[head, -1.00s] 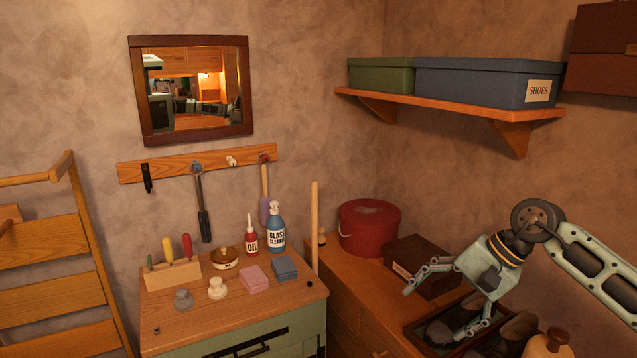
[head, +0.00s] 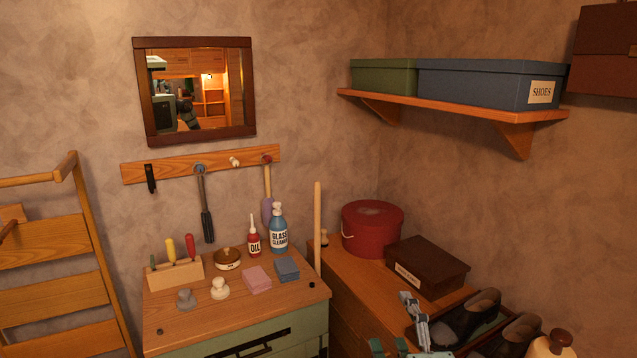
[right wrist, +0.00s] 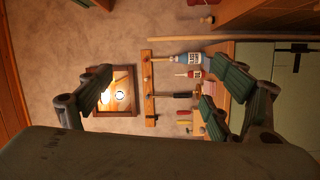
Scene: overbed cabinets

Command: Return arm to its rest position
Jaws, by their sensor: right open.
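My right gripper (head: 395,322) shows in part at the bottom of the head view, low in front of the wooden cabinet and beside the tray of dark shoes. Its fingers are spread and hold nothing. The right wrist view shows the open fingers (right wrist: 166,90) with a wide gap between them, facing the wall with the mirror (right wrist: 125,92) and the peg rail (right wrist: 149,88). Most of the right arm is out of the head view. My left gripper is in neither view now.
Dark shoes (head: 468,318) sit in a tray at the lower right, close to my right gripper. A dark brown box (head: 428,268) and a red round box (head: 372,230) stand behind. A shelf (head: 450,105) carries boxes above. Bottles (head: 278,230) stand on the green cabinet.

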